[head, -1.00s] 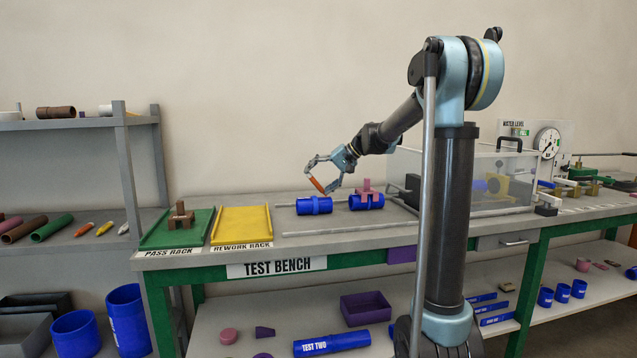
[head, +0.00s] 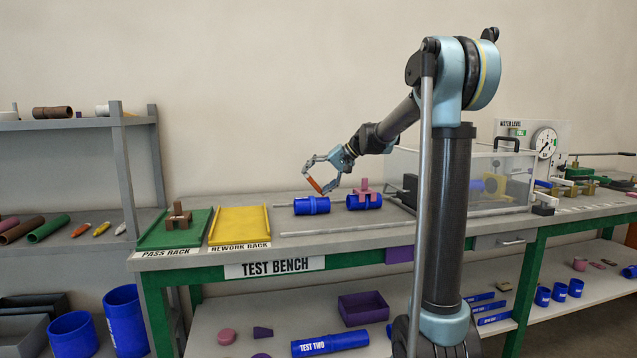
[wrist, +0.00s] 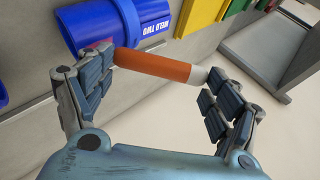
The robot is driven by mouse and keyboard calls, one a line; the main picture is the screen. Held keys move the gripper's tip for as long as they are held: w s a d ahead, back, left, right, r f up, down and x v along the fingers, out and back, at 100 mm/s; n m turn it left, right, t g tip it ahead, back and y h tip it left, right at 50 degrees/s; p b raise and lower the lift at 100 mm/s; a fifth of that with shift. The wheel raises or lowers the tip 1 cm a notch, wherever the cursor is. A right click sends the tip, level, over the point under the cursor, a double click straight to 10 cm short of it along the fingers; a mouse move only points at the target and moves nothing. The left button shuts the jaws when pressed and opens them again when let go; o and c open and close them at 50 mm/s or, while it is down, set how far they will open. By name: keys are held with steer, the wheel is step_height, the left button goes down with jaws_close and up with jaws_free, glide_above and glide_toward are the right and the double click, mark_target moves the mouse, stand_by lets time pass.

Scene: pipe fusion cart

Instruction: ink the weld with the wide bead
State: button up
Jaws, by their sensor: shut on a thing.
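My gripper (head: 315,177) is shut on an orange marker (head: 314,184) and holds it tilted above the test bench. I cannot tell which bead is wide.
The green pass rack (head: 160,236) with a brown gauge (head: 178,217) and the empty yellow rework rack (head: 240,226) lie to the left. A clear-walled tank (head: 480,165) stands right. A thin rail (head: 345,228) runs along the bench front.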

steer(key=shift+s+a, duration=0.15)
steer(key=shift+a, duration=0.35)
steer(key=shift+d, duration=0.5)
steer(key=shift+r, duration=0.15)
stand_by(0.4)
steer(key=shift+r, duration=3.4)
